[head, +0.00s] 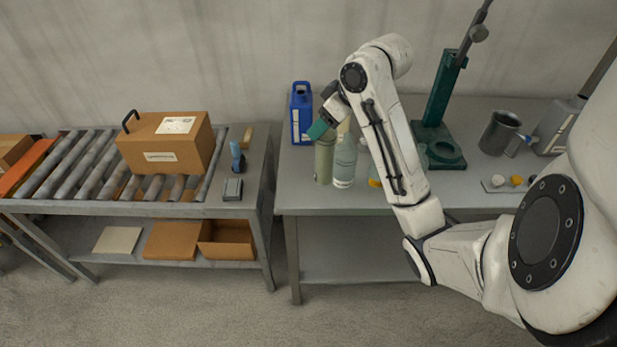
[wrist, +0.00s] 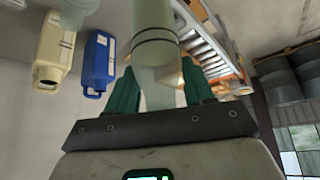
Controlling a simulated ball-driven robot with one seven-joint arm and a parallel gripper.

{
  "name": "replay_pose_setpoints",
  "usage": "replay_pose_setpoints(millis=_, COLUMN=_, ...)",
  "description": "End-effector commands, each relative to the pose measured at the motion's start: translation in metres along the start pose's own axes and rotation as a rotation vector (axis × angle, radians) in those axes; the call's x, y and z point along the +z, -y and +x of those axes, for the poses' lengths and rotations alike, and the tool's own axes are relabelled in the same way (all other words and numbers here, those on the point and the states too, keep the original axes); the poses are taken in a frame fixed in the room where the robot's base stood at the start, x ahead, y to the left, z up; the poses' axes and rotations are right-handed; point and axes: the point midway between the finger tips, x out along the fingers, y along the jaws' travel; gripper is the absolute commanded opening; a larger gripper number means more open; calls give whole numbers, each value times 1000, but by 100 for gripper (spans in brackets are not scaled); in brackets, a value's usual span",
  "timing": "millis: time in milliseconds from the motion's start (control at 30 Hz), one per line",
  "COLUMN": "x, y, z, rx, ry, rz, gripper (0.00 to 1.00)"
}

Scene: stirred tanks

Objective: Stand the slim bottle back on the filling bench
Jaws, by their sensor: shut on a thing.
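The slim bottle (head: 324,160) is a muted green cylinder, upright at the left part of the filling bench (head: 300,200). My gripper (head: 320,129) is at its upper end, its teal fingers shut on it. In the wrist view the scene is upside down; my gripper (wrist: 160,88) has a finger on either side of the bottle's narrower, pale end. The bottle's wider body (wrist: 155,25), with dark rings, shows beyond the fingers. I cannot tell whether its base touches the bench or hangs just above it.
A clear bottle (head: 344,162) stands close on the right of the slim bottle. A blue jug (head: 301,113) is behind on the left. A green stand (head: 438,135), a grey mug (head: 499,132) and a small tray (head: 508,184) are further right. The bench's front left is clear.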

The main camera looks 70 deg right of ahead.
Motion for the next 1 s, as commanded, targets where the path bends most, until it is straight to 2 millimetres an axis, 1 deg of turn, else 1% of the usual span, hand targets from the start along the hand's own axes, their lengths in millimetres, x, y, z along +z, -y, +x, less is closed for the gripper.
replay_pose_setpoints(millis=33, x=5, y=-14, z=-19, rx=8, ry=-1, rz=6, gripper=0)
replay_pose_setpoints(millis=133, x=16, y=-28, z=-39, rx=6, ry=-1, rz=5, gripper=0)
replay_pose_setpoints(millis=200, x=22, y=-35, z=-49, rx=3, ry=-1, rz=3, gripper=0)
replay_pose_setpoints(millis=267, x=26, y=-39, z=-54, rx=3, ry=0, rz=3, gripper=0)
replay_pose_setpoints(millis=367, x=28, y=-41, z=-55, rx=-1, ry=0, rz=1, gripper=0)
replay_pose_setpoints(millis=467, x=24, y=-41, z=-46, rx=-3, ry=-1, rz=-1, gripper=0)
replay_pose_setpoints(millis=1000, x=-21, y=-44, z=25, rx=-1, ry=-2, rz=-1, gripper=0)
